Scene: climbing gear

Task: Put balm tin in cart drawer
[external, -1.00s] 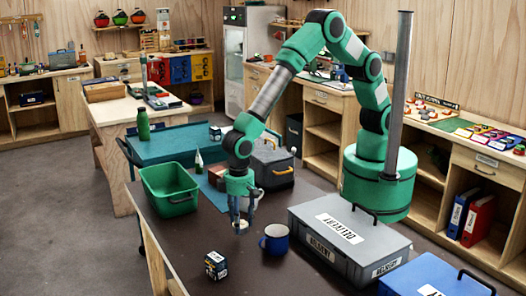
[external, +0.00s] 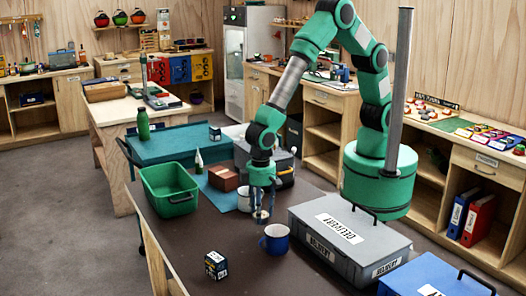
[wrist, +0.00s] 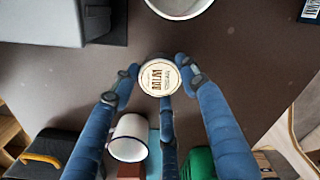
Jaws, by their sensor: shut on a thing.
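The balm tin (wrist: 160,77) is small and round, with a pale lid printed with its name, and lies between my fingertips in the wrist view. In the external view the tin (external: 261,216) shows small under my gripper (external: 262,207). My gripper (wrist: 159,80) is shut on the tin and points down, over or close to the dark tabletop; the exact height is unclear. A teal cart (external: 165,148) stands behind the table. I cannot make out its drawer or whether it is open.
A blue mug (external: 275,239) stands just in front of my gripper, a white mug (external: 244,199) just behind. Near them are a grey delivery box (external: 350,238), a green bin (external: 170,190), a brown box (external: 223,178), a dark toolbox (external: 282,165) and a small dark box (external: 215,265).

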